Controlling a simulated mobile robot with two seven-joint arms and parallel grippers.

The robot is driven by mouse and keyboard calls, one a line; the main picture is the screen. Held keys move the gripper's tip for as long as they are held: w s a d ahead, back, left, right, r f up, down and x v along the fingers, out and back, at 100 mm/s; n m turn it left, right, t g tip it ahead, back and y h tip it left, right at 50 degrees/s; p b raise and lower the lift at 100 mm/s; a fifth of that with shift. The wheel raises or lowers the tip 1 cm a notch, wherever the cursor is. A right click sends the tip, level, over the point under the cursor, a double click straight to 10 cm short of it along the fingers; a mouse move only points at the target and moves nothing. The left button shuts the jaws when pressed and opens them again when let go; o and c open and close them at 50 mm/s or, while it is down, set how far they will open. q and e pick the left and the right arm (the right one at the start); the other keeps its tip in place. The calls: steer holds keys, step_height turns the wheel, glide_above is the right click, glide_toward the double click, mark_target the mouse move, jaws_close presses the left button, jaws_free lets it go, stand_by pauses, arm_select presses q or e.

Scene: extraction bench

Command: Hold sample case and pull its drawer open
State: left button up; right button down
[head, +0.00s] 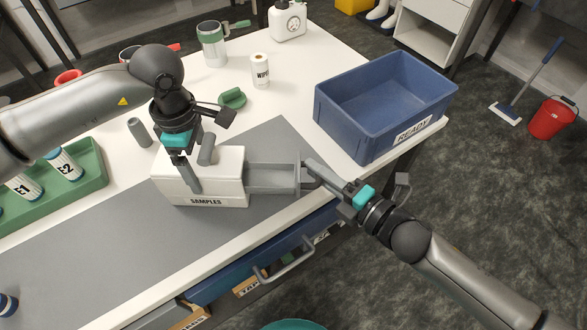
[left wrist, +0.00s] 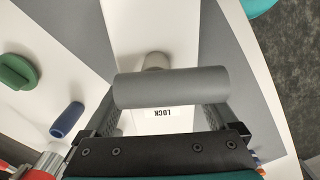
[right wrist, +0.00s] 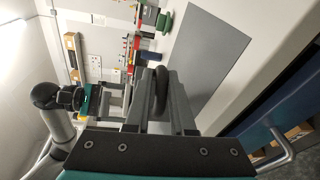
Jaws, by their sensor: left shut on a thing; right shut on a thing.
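The white sample case (head: 220,186), labelled SAMPLES, sits on the grey mat. Its grey drawer (head: 270,178) is out on the right side, toward the blue bin. My left gripper (head: 198,168) is shut on the case's grey top handle; in the left wrist view this handle (left wrist: 172,87) lies as a bar between the fingers, with a LOCK label beneath it. My right gripper (head: 318,174) is shut on the drawer's grey handle (head: 306,174) at its outer end. In the right wrist view the handle (right wrist: 158,92) shows between the fingers.
A blue READY bin (head: 370,120) stands on the table behind my right gripper. A green tray (head: 95,170) with labelled jars is at left.

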arm_select(q)
steer(key=shift+w+a, duration=0.1)
steer(key=shift+a, duration=0.05)
arm_select(e)
steer(key=shift+d+f, duration=0.3)
steer(key=shift+d, duration=0.1)
steer(key=c, duration=1.2)
jaws_free()
steer(key=o, duration=0.4)
steer(key=shift+r, duration=0.1)
steer(key=shift+c, duration=0.2)
steer(key=shift+a+r, duration=0.1)
steer(key=shift+a, duration=0.05)
steer(key=shift+s, duration=0.1)
arm_select(q)
steer(key=shift+s+f, duration=0.1)
steer(key=shift+s, duration=0.1)
arm_select(e)
steer(key=v, duration=1.2)
